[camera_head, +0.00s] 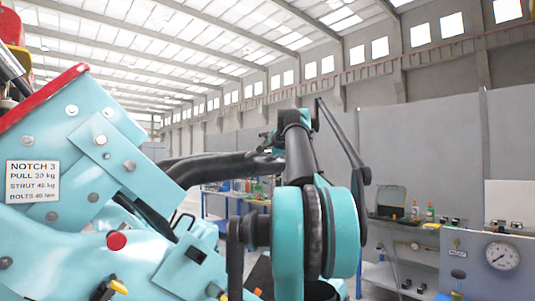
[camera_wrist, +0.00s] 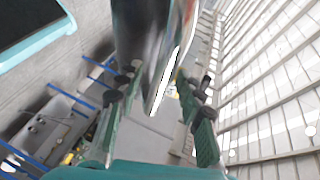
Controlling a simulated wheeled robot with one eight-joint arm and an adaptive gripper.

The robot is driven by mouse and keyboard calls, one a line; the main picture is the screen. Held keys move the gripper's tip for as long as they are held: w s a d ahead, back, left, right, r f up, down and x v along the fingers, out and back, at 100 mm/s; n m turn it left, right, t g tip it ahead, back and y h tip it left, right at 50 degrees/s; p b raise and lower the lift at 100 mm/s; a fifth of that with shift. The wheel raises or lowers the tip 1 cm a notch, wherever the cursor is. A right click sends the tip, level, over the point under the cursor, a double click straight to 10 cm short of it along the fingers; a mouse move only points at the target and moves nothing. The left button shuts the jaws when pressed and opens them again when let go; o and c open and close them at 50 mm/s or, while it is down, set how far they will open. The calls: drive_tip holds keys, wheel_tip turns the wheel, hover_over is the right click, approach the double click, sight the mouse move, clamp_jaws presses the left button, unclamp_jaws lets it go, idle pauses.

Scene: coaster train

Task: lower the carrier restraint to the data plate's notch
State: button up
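The data plate (camera_head: 33,182) is a white label at the left of the head view, on the teal carrier. It reads NOTCH 3, PULL 30 kg, STRUT 46 kg, BOLTS 40 Nm. The restraint seems to be the thick dark bar (camera_head: 215,166) reaching right from the carrier. My gripper (camera_head: 268,143) is at the bar's far end, small and partly hidden by my arm. In the wrist view, my gripper's green fingers (camera_wrist: 155,85) stand on either side of a dark glossy bar (camera_wrist: 152,40). Whether both fingertips press on it is unclear.
My arm fills the middle of the head view. A red-edged teal panel (camera_head: 45,95) rises at the left. A bench with bottles (camera_head: 430,212) and a pressure gauge (camera_head: 502,255) stand at the right. Blue-framed tables (camera_head: 235,200) stand behind. Grey walls close the back.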

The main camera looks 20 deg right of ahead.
clamp_jaws()
drive_tip(key=shift+d+f, duration=0.2)
drive_tip(key=shift+f, duration=0.4)
wheel_tip(320, 180, down, 33)
drive_tip(key=a+m+g+y, duration=0.2)
drive_tip(key=m+g+y, duration=0.1)
drive_tip(key=m, duration=0.3)
drive_tip(key=shift+s+a+y, duration=0.2)
drive_tip(key=shift+s+y, duration=0.2)
drive_tip(key=shift+y, duration=0.2)
drive_tip(key=shift+o, duration=0.5)
unclamp_jaws()
drive_tip(key=shift+r, duration=0.1)
